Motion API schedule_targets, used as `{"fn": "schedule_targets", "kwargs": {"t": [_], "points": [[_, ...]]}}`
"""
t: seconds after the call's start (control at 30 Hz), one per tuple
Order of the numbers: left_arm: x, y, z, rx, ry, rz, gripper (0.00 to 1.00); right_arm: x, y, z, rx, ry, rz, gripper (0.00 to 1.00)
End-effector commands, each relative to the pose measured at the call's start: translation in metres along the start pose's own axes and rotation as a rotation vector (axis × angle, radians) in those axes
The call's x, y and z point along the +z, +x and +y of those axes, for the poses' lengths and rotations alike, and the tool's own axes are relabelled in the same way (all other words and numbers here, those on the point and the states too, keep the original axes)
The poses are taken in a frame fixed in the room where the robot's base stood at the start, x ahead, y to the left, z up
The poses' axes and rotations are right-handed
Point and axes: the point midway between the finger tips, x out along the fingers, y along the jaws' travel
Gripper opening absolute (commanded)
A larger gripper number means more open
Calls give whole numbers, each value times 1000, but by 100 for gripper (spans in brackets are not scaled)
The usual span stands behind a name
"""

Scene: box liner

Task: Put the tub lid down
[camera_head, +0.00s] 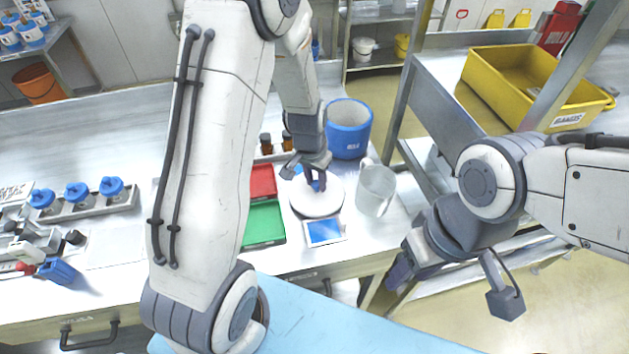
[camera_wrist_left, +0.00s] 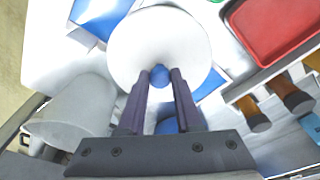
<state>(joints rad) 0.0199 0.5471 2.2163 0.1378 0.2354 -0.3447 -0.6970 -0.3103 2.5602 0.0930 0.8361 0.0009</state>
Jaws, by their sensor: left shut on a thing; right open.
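The tub lid (camera_head: 316,203) is a round white disc with a blue knob, over the light worktop. It also shows in the left wrist view (camera_wrist_left: 160,32). My left gripper (camera_head: 317,184) points down and is shut on the lid's blue knob (camera_wrist_left: 159,76). The lid looks level; I cannot tell whether it touches the worktop. A blue tub (camera_head: 348,142) stands behind the lid, to its right. My right gripper (camera_head: 402,270) is open and empty, off the front right of the worktop.
A pale jug (camera_head: 376,190) stands close right of the lid. Red (camera_head: 262,181) and green (camera_head: 263,224) trays lie to its left. A blue-and-white card (camera_head: 324,232) lies in front. Brown bottles (camera_head: 266,144) stand behind. A yellow crate (camera_head: 520,85) sits on the right bench.

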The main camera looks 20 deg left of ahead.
Motion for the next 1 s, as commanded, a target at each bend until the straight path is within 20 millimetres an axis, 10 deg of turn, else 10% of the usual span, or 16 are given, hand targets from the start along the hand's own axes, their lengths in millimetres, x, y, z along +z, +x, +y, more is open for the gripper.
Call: {"fn": "schedule_targets", "kwargs": {"t": [0.47,0.5,0.57,1.0], "points": [[2,14,-1,-1,-2,1,0,0,4,0,0,0,0,50],[2,13,-1,-1,-2,1,45,0,2,0,0,0,0,50],[2,12,-1,-1,-2,1,63,0,2,0,0,0,0,50],[1,3,-1,-1,-1,4,63,0,-1,0,0,0,0,50]]}}
